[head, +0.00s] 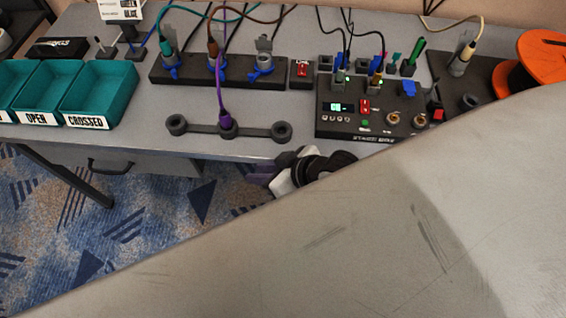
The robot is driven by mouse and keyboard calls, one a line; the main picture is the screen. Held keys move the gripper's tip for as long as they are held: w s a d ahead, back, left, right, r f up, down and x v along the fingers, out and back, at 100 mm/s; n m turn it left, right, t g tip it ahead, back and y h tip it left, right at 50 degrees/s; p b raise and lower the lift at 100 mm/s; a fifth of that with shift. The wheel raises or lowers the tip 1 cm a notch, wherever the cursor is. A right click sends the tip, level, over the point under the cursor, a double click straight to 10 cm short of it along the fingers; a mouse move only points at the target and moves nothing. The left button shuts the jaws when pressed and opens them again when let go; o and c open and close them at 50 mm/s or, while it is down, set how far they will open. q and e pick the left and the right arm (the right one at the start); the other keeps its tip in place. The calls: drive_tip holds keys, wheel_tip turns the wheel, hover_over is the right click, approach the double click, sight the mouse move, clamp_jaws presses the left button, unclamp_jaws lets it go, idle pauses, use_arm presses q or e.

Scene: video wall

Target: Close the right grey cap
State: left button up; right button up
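The right grey cap (264,43) stands up, open, behind the right socket of a black strip (190,75) at the back of the table. A blue-ringed socket (262,66) is in front of it, with no plug seen in it. Two similar sockets to its left hold a teal plug (168,44) and a brown plug (213,47). My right gripper (284,178) shows partly at the table's front edge, below and apart from the cap. My large arm link hides much of it, so its opening cannot be told. My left gripper is not in view.
A grey holder (200,129) with a purple plug (226,118) lies in front of the strip. A small black switch box (302,72) and a panel (345,118) with cables stand to the right. Teal bins (100,92) are at left; an orange reel (546,60) is at right.

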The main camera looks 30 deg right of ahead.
drive_tip(key=s+d+f+m+h, duration=0.1)
drive_tip(key=s+d+f, duration=0.1)
drive_tip(key=s+f, duration=0.2)
drive_tip(key=shift+s+d+f+t, duration=0.15)
drive_tip(key=shift+s+t, duration=0.1)
drive_tip(key=shift+t, duration=0.15)
